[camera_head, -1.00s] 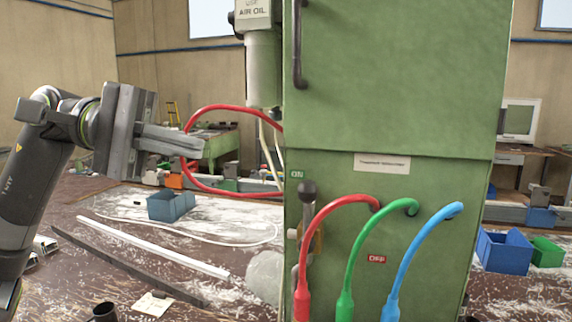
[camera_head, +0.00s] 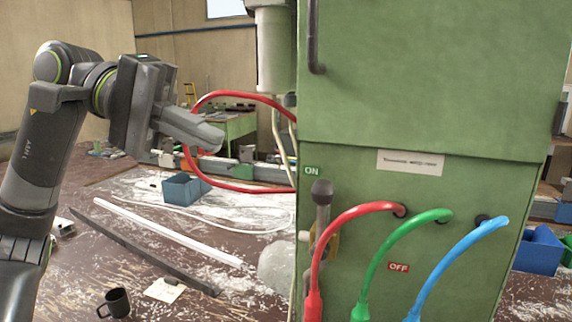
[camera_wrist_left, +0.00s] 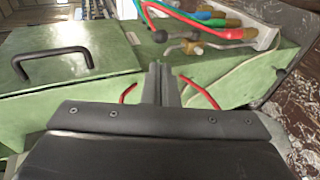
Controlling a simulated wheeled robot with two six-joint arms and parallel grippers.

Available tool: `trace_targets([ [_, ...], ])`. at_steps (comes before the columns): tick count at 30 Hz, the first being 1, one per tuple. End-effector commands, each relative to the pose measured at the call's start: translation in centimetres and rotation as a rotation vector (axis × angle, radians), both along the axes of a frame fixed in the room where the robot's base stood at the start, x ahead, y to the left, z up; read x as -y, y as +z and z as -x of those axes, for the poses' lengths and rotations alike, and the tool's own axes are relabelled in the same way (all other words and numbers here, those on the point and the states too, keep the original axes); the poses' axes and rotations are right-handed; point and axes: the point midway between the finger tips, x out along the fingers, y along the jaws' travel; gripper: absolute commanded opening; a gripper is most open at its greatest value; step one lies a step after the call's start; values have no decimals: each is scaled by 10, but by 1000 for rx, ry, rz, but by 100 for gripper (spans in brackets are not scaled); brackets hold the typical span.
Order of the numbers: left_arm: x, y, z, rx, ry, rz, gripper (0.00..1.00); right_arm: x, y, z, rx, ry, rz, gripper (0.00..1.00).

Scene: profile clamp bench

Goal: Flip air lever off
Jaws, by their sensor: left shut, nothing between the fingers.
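The air lever (camera_head: 322,195) is a metal rod with a dark ball knob on the front of the green cabinet (camera_head: 400,90). It stands upright, with its knob just below the ON label (camera_head: 311,170); the OFF label (camera_head: 398,267) is lower right. In the left wrist view the lever's dark knob (camera_wrist_left: 160,36) shows beyond the fingertips. My left gripper (camera_head: 215,137) is shut and empty, left of the cabinet and above the knob's height, apart from the lever. Its fingers (camera_wrist_left: 162,82) also show in the left wrist view. My right gripper is not in view.
Red (camera_head: 350,222), green (camera_head: 400,240) and blue (camera_head: 465,255) hoses curve from the cabinet front beside the lever. A red hose loop (camera_head: 240,95) passes behind my left gripper. A blue bin (camera_head: 183,190), long bars and a black mug (camera_head: 117,302) lie on the table.

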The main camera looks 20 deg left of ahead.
Motion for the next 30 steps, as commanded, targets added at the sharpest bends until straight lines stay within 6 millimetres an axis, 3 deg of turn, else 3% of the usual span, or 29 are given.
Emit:
trace_targets([
  [6,41,-12,-4,-1,-7,2,0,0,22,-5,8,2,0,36],
  [15,79,-29,-9,-1,-5,3,0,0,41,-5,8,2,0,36],
  [21,95,-37,-11,0,-4,2,0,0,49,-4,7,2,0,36],
  [30,101,-41,-12,0,1,2,0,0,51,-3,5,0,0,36],
])
